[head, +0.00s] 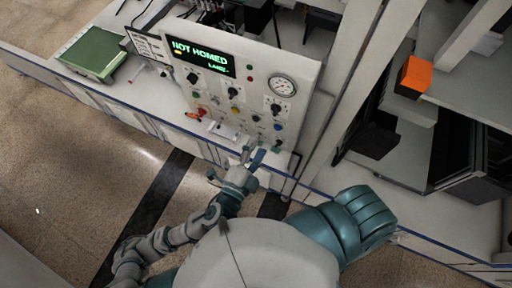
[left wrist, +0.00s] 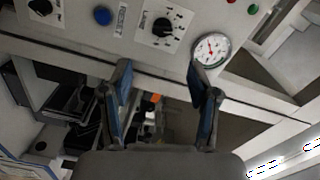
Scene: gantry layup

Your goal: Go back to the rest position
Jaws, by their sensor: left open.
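My left gripper (head: 252,158) is in front of the lower right part of a control panel (head: 296,66) in the head view. Its two blue-padded fingers stand apart in the left wrist view (left wrist: 163,100), with nothing between them. The panel has knobs, coloured buttons, a round gauge (head: 283,87) and a display (head: 200,57) reading "NOT HOMED". The gauge also shows in the left wrist view (left wrist: 211,49), beyond the right finger. I cannot tell whether the fingers touch the panel.
An orange block (head: 414,77) sits on a shelf at the right, above dark equipment (head: 480,165). The bench's blue edge runs below the panel. The speckled floor (head: 60,180) at the left is clear.

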